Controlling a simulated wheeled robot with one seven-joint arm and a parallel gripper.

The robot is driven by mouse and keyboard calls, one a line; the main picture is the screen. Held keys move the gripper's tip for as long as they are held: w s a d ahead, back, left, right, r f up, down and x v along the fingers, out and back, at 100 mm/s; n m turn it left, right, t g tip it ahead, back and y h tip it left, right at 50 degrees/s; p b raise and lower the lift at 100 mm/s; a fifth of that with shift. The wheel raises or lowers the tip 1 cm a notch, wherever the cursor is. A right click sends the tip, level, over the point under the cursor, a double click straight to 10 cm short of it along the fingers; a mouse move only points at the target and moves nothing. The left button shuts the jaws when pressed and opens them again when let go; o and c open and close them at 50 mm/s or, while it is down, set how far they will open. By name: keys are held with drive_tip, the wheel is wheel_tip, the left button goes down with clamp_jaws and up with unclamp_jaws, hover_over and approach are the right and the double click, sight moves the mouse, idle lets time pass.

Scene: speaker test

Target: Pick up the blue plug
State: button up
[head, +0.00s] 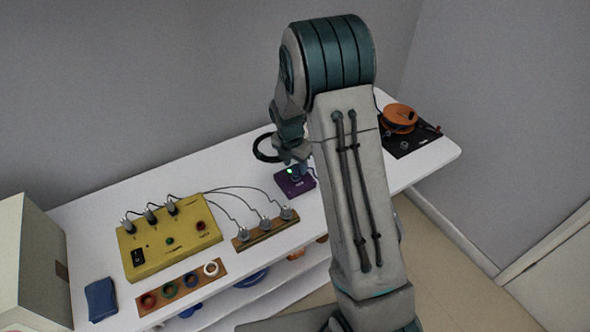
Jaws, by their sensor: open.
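My gripper (297,168) points down just above or at a small purple box (296,186) with a green light; its fingers are small and partly hidden, and I see nothing held. Three grey plugs with black leads stand in the back of a yellow box (165,246). Three more grey plugs (265,224) stand in a brown strip to its right, with wires running to the yellow box. I cannot make out a blue plug among them. A front brown strip (215,284) carries red, green, blue and white rings; the blue ring (192,280) is third from left.
A blue folded cloth (100,299) lies at the left end of the white table (95,215). A pale box (30,265) stands far left. A black board (412,140) with an orange reel (399,117) is at the right. A black loop (265,148) lies behind my gripper. My arm hides the table's middle right.

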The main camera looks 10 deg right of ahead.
drive_tip(key=shift+w+d+f, duration=0.1)
drive_tip(key=shift+w+f, duration=0.05)
drive_tip(key=shift+f, duration=1.05)
clamp_jaws()
drive_tip(key=shift+r, duration=0.15)
drive_tip(key=shift+r, duration=0.55)
wheel_tip(320, 180, up, 3)
drive_tip(key=shift+r+b, duration=0.1)
drive_tip(key=shift+b, duration=0.2)
drive_tip(key=s+d+r, duration=0.1)
drive_tip(key=d+r, duration=0.2)
drive_tip(key=d, duration=0.2)
drive_tip(key=s+d+r+b, duration=0.1)
drive_tip(key=d+r, duration=0.2)
drive_tip(key=d, duration=0.3)
drive_tip(key=shift+s+d+r, duration=0.2)
drive_tip(key=shift+s+r, duration=0.05)
drive_tip(key=shift+s, duration=0.1)
drive_tip(key=shift+r, duration=0.15)
